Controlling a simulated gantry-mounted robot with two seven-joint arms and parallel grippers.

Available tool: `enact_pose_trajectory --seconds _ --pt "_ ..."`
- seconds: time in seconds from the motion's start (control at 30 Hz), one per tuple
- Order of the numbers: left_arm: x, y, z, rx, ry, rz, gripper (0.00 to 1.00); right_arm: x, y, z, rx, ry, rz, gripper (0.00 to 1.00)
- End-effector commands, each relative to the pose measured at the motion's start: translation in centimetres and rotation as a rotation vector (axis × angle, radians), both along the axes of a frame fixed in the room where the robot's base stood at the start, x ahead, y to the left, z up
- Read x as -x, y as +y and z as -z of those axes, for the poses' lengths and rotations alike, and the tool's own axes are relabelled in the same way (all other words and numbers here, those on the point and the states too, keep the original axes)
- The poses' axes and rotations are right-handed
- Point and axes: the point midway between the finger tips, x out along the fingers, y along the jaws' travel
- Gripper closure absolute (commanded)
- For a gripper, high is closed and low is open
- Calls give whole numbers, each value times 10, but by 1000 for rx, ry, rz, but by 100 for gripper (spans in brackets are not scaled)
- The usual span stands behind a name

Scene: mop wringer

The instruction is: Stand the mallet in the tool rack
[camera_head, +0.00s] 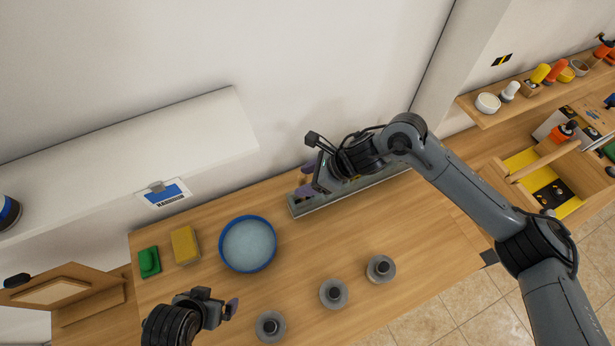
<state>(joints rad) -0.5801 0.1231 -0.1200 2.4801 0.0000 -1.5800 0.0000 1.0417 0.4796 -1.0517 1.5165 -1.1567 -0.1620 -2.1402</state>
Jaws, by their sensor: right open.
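A long, low grey rack (300,209) lies along the back of the wooden table near the wall, and I take it for the tool rack. My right gripper (306,179) is over the rack's left end, open, with its two purple fingertips apart and nothing clearly held between them. The gripper and arm hide part of the rack. I cannot make out the mallet anywhere in this view. My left gripper (231,308) is low over the front left of the table, apart from the objects there, and its jaw opening does not show clearly.
A blue-rimmed round basin (248,244) stands left of the rack, beside a yellow sponge (185,245) and a green block (149,262). Grey discs with dark knobs (333,293) line the front. A white shelf (130,145) overhangs the back left. The table's middle is clear.

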Motion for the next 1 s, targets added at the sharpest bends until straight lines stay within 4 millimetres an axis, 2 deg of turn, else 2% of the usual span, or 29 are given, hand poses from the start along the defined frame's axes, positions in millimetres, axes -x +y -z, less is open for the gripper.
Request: enact_pose_trajectory --seconds 0.27,0.7,1.0 --pt "0 -2 3 9 0 -6 0 1 -10 -12 -1 -3 0 42" --pt "0 -1 14 4 0 -3 0 13 -54 -67 0 -3 1 42" --pt "0 1 16 -4 -1 3 0 16 -66 -84 -1 -2 0 42"
